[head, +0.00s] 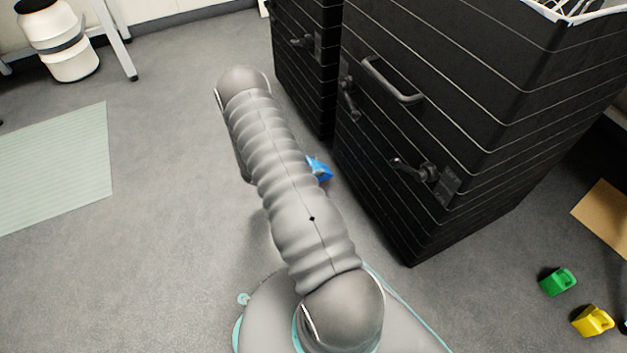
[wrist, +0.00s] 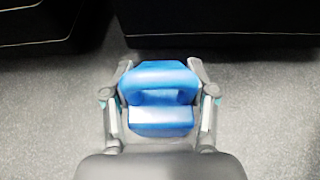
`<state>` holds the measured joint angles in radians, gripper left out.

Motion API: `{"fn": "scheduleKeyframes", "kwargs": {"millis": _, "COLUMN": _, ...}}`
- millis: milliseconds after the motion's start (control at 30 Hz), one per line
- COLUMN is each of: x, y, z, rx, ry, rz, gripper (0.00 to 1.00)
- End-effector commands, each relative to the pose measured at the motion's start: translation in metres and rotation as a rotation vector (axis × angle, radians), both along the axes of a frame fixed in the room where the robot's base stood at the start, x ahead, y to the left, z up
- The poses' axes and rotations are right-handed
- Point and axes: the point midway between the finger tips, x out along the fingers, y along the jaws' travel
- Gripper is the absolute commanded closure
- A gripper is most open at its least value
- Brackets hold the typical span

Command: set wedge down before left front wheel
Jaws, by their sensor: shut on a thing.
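A blue wedge (wrist: 160,98) with a handle slot sits between the two fingers of my gripper (wrist: 158,95) in the wrist view. The fingers are shut on its left and right sides. In the head view a small part of the blue wedge (head: 319,169) shows beside my arm, near the foot of the black cabinets. My arm hides the rest of it and the gripper there. In the wrist view the wedge is in front of the dark lower edge of a cabinet (wrist: 225,22). I cannot tell whether it touches the floor. No wheel shows clearly.
A large black cabinet (head: 440,120) with handles stands right of my arm, with another (head: 303,60) behind it. A green wedge (head: 558,282) and a yellow wedge (head: 592,321) lie at the lower right. A pale green mat (head: 55,165) lies left. The floor between is clear.

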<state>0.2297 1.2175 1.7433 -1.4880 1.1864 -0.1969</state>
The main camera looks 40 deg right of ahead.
Motion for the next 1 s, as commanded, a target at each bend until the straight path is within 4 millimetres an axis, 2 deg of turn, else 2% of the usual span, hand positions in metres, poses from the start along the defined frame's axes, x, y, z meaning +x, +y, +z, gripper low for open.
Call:
{"fn": "scheduleKeyframes", "kwargs": {"millis": 33, "x": 0.000, "y": 0.000, "z": -0.009, "rx": -0.001, "ry": 0.000, "rz": 0.000, "gripper": 0.88}}
{"fn": "scheduleKeyframes", "kwargs": {"millis": 267, "x": 0.000, "y": 0.000, "z": -0.024, "rx": -0.001, "ry": -0.001, "rz": 0.001, "gripper": 0.88}}
{"fn": "scheduleKeyframes", "kwargs": {"millis": 500, "x": 0.001, "y": 0.000, "z": -0.054, "rx": -0.001, "ry": -0.001, "rz": 0.002, "gripper": 0.88}}
{"fn": "scheduleKeyframes", "kwargs": {"millis": 900, "x": 0.001, "y": 0.001, "z": -0.058, "rx": -0.001, "ry": -0.001, "rz": 0.003, "gripper": 0.88}}
{"fn": "scheduleKeyframes", "kwargs": {"millis": 933, "x": 0.001, "y": 0.001, "z": -0.058, "rx": 0.000, "ry": -0.001, "rz": 0.003, "gripper": 0.37}}
{"fn": "scheduleKeyframes", "kwargs": {"millis": 1000, "x": 0.001, "y": 0.001, "z": -0.058, "rx": 0.000, "ry": -0.001, "rz": 0.003, "gripper": 0.20}}
